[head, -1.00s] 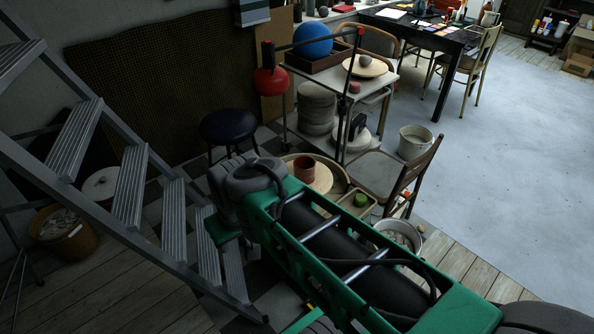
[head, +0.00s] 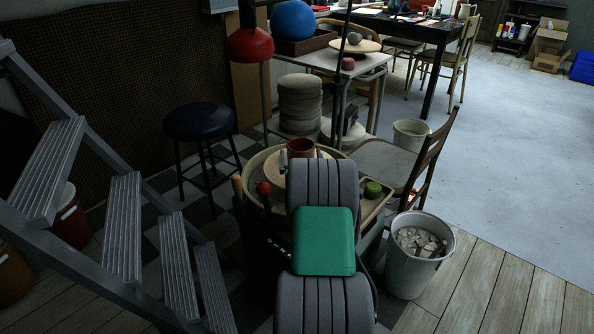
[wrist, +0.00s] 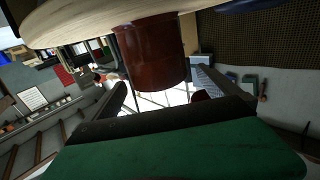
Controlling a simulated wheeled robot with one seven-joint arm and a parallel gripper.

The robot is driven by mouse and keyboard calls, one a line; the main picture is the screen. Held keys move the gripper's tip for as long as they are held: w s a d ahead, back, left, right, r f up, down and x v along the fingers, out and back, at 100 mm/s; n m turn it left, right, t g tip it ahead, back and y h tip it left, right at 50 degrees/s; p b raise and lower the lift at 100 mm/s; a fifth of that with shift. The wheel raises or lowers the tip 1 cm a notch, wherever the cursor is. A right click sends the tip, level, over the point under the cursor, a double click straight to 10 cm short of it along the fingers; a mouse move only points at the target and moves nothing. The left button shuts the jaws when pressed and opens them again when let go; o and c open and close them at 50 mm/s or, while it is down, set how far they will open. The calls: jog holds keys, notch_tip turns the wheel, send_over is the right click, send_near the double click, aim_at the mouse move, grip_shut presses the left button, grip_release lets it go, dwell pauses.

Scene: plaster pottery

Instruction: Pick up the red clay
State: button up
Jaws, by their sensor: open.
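A small rounded red lump (head: 263,188), which looks like the red clay, sits at the left side of the pottery wheel's basin in the head view. Another red lump (head: 348,63) lies on the small table behind. A red-brown pot (head: 300,148) stands on the wheel. My gripper (wrist: 160,92) is open over the wheel, its fingers pointing toward the pot (wrist: 152,55), which appears upside down in the wrist view. Nothing is visibly held. My arm hides part of the wheel.
A green lump (head: 373,189) sits on the tray right of the wheel. A bucket of pale chunks (head: 418,250) stands at the front right. A dark stool (head: 199,122) and metal steps (head: 122,225) are left; a chair (head: 425,155) is right. Open floor lies farther right.

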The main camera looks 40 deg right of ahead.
aim_at(300, 139)
jog(key=b+x, duration=0.2)
jog(key=x, duration=0.3)
jog(key=shift+d+f, duration=0.15)
jog(key=shift+d, duration=0.15)
jog(key=shift+w, duration=0.1)
jog(key=c, duration=1.7)
jog(key=shift+r, duration=0.35)
jog(key=shift+c, duration=0.6)
jog(key=shift+r, duration=0.1)
